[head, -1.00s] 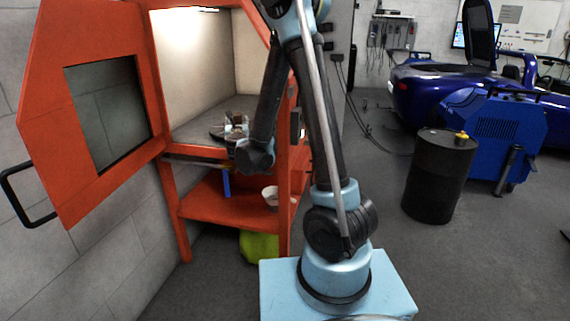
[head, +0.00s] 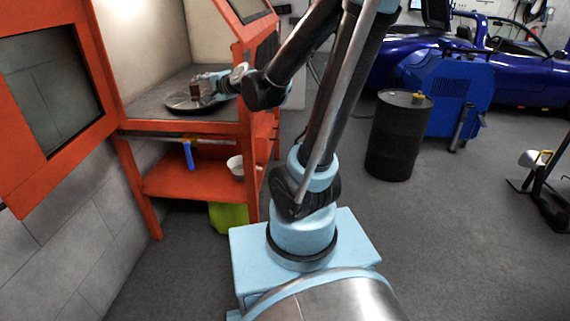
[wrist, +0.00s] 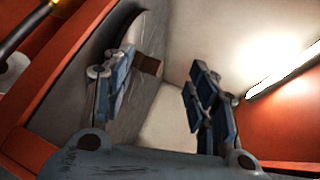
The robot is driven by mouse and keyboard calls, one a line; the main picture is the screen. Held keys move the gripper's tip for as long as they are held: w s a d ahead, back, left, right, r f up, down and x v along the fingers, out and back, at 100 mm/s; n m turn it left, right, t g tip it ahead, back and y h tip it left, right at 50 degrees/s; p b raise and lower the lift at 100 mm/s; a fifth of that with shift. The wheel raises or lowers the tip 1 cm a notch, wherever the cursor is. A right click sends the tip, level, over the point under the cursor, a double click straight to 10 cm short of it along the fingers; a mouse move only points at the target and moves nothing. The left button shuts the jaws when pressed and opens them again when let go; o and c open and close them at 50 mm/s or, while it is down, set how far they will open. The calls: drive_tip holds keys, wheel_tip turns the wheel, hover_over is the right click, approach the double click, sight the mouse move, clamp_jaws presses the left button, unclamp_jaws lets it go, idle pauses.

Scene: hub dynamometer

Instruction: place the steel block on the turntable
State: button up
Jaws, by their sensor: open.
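The steel block (head: 195,91), small and dark brown, stands upright on the turntable (head: 180,106), a dark round disc on the floor of the orange cabinet. My gripper (head: 208,88) is at the block's right side in the head view. In the wrist view my gripper (wrist: 164,62) has its fingers wide apart. There the block (wrist: 149,65) shows beyond the left finger, with a clear gap to the right finger. The turntable (wrist: 152,38) appears tilted in that view. Part of the block's lower side is hidden by the left finger.
The orange cabinet frame (head: 180,130) surrounds the opening, and its door (head: 85,75) hangs open at left. A lower shelf (head: 190,184) holds a white bowl (head: 236,166) and a blue item (head: 189,154). A black drum (head: 398,137) stands right of my arm on open floor.

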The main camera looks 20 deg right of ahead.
drive_tip(key=s+d+f+n+g+h, duration=0.2)
drive_tip(key=s+d+f+n+g, duration=0.1)
drive_tip(key=s+d+f, duration=0.2)
drive_tip(key=s+d+f+n+g+h, duration=0.3)
drive_tip(key=s+d, duration=0.6)
drive_tip(key=s, duration=0.4)
drive_tip(key=s+d+f+n+g+h, duration=0.3)
drive_tip(key=s+d+f+n, duration=0.2)
drive_tip(key=s+d+f, duration=0.3)
drive_tip(key=shift+s+g, duration=0.4)
drive_tip(key=shift+s, duration=0.7)
drive_tip(key=shift+w+f, duration=0.1)
drive_tip(key=shift+f, duration=0.05)
